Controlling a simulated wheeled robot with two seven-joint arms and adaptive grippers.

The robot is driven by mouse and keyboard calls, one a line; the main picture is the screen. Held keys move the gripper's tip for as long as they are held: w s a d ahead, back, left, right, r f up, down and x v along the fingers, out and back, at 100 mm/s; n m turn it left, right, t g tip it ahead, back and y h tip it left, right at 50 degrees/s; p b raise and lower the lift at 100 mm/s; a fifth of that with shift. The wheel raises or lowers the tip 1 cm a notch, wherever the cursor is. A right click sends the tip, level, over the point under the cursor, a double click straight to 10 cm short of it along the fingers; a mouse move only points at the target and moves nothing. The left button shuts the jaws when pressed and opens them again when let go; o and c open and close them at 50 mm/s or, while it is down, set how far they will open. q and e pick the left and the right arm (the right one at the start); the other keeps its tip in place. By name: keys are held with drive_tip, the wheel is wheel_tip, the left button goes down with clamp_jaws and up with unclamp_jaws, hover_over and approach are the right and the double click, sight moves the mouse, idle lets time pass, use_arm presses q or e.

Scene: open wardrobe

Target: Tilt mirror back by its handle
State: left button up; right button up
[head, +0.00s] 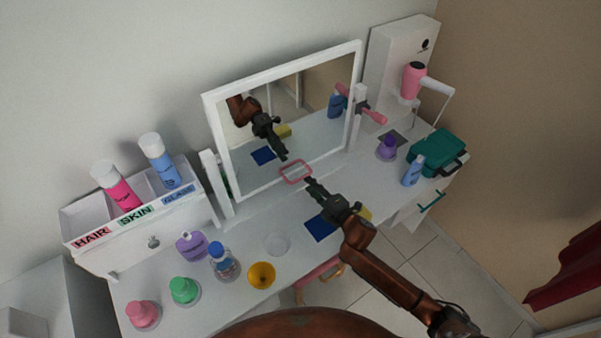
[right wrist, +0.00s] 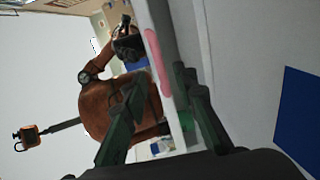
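The mirror (head: 285,75) has a white frame and stands on the white vanity between two white posts, its glass reflecting my arm. Its pink handle (head: 295,172) is a loop at the lower edge of the frame. My right gripper (head: 310,184) is just in front of the handle, near its lower right side. In the right wrist view the dark green fingers (right wrist: 162,78) are spread apart, with the pink handle (right wrist: 157,62) showing between and beyond them. I cannot tell whether they touch it. My left gripper is not in view.
A blue square (head: 321,227) lies under my right gripper. Bottles and a yellow cup (head: 261,275) stand at the front left, below a labelled tray (head: 137,215). A purple bottle (head: 387,148), blue bottle (head: 413,170), teal case (head: 437,153) and pink hair dryer (head: 414,80) stand right.

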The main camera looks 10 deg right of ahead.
sight(302, 178)
drive_tip(key=b+x, duration=0.1)
drive_tip(key=x, duration=0.4)
drive_tip(key=shift+w+f, duration=0.1)
drive_tip(key=shift+w+a+f, duration=0.1)
drive_tip(key=shift+w, duration=0.25)
drive_tip(key=shift+w+a, duration=0.1)
drive_tip(key=shift+w, duration=0.15)
drive_tip(key=c, duration=0.6)
clamp_jaws()
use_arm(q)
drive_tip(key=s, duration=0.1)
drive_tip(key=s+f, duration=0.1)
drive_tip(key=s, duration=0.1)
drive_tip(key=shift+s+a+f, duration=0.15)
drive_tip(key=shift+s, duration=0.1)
